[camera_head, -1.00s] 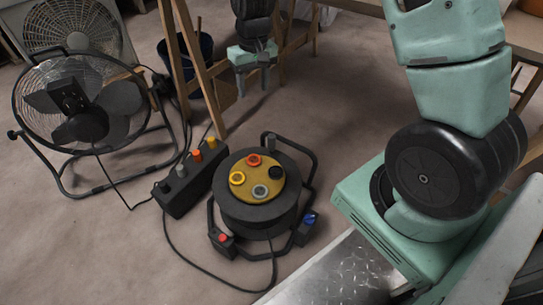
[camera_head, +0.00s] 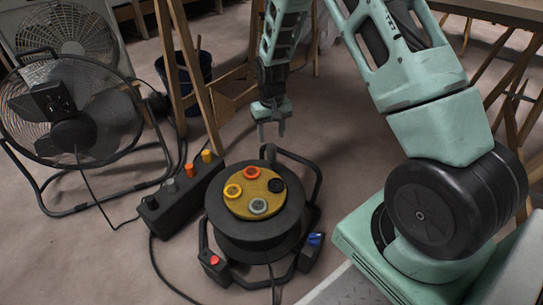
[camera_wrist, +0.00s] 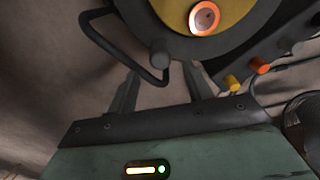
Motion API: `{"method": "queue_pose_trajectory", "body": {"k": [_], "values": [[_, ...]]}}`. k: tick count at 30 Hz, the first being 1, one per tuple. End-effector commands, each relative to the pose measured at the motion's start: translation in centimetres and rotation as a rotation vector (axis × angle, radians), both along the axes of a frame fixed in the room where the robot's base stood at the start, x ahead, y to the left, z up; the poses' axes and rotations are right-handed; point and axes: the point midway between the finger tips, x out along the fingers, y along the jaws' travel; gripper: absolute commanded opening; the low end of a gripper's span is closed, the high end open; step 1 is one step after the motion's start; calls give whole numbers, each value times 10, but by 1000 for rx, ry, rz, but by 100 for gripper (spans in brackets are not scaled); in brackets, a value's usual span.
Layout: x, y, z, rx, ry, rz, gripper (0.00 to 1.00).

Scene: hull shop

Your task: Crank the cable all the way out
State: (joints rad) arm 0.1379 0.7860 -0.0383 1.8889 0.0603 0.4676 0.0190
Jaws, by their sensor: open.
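The cable reel (camera_head: 243,224) stands on the floor at the centre of the head view, a black drum with a yellow top plate (camera_head: 238,205) bearing several round sockets. A small upright grey knob (camera_head: 268,152) stands at the drum's far rim; it also shows in the wrist view (camera_wrist: 160,54). My gripper (camera_head: 272,135) is open and empty, pointing down just beyond the knob. In the wrist view the knob lies beyond the fingertips (camera_wrist: 160,76), between them in the picture; I see no contact. A dark cable (camera_head: 275,280) shows at the reel's front.
A black power strip (camera_head: 184,199) with coloured plugs lies left of the reel. A floor fan (camera_head: 75,120) stands at the left. A wooden trestle (camera_head: 192,75) and dark bucket (camera_head: 200,70) stand behind. The reel's tube frame (camera_head: 318,185) loops close to the gripper's right.

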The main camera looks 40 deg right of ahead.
Motion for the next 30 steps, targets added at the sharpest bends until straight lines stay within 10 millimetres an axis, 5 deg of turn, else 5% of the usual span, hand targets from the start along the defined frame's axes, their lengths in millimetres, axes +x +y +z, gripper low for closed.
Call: {"method": "queue_pose_trajectory", "body": {"k": [3,9,24,30], "values": [[-1,0,-32,1,3,0,50],[0,0,-61,0,2,0,50],[0,0,-73,0,0,0,50],[0,0,-73,0,0,0,0]]}}
